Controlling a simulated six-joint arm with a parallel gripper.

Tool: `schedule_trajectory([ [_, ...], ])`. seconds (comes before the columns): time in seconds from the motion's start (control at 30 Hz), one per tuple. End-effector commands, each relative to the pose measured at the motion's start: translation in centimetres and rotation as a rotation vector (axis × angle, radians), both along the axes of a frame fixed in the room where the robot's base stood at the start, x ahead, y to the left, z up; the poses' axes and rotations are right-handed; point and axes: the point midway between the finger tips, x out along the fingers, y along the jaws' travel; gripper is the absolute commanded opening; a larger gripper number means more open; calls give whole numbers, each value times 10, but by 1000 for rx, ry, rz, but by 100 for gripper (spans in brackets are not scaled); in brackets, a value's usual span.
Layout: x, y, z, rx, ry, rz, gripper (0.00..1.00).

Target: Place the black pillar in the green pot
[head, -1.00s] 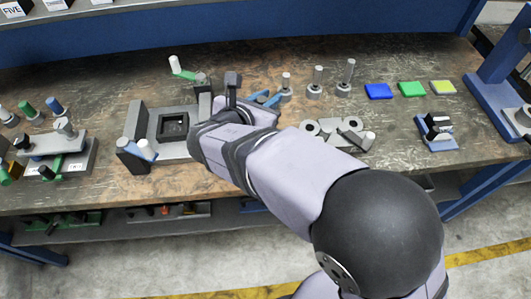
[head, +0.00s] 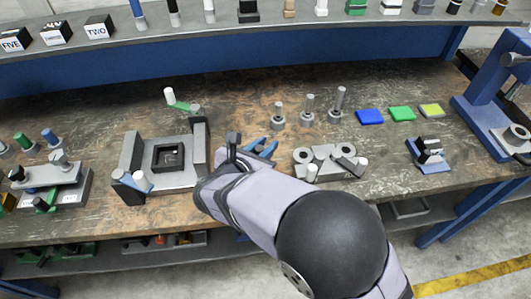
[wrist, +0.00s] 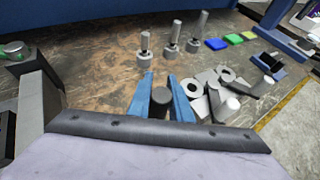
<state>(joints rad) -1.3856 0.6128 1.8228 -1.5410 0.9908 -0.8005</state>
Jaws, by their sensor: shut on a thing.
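My gripper (head: 262,149) has two blue fingers and is low over the middle of the workbench, right of the grey square fixture. In the wrist view, the fingers (wrist: 161,98) are shut on a dark round-topped piece, which looks like the black pillar (wrist: 160,96). The lower part of the pillar is hidden by the gripper body. In the head view the pillar cannot be made out behind my wrist. I cannot make out a green pot; a green cylinder (head: 20,141) stands at the far left and a flat green square (head: 401,113) lies at the right.
The grey fixture (head: 130,160) with a square recess is left of my gripper. Several grey posts (head: 307,110) stand behind it. Grey rings and cylinders (head: 318,158) lie to its right. A blue and a yellow square lie at the back right. Bare bench lies behind the posts.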

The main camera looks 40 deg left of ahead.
Motion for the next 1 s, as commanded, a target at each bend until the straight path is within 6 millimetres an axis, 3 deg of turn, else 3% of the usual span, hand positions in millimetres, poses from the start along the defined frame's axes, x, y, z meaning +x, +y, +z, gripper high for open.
schedule_trajectory([
  [0.3, 0, 0, -32, -2, -1, 0, 0],
  [0.77, 0, 0, -38, 0, -1, 0, 0],
  [0.8, 0, 0, -38, -1, 1, 0, 28],
  [0.83, 0, 0, -38, -1, 1, 0, 35],
  [1.0, 0, 0, -38, -1, 1, 0, 37],
])
